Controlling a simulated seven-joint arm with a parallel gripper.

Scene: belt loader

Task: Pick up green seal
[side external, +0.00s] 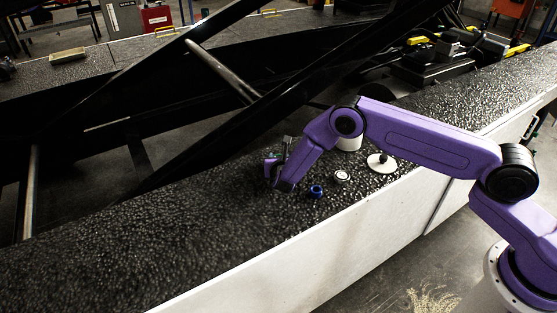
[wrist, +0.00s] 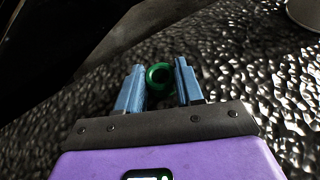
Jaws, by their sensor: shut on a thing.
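The green seal (wrist: 158,76) is a small ring. In the wrist view it sits between the two blue fingers of my gripper (wrist: 160,70), near their tips. My gripper is shut on it. In the side view my gripper (side external: 272,166) is low over the dark pebbled belt (side external: 130,240), left of the small loose parts. The seal is too small and too hidden by the fingers to make out clearly there. I cannot tell whether it touches the belt.
A blue ring (side external: 316,190), a small white round part (side external: 342,176) and a white disc with a black knob (side external: 381,163) lie right of my gripper. A white cylinder (side external: 349,144) stands partly behind my arm. Black beams (side external: 230,110) rise behind. The belt's left is clear.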

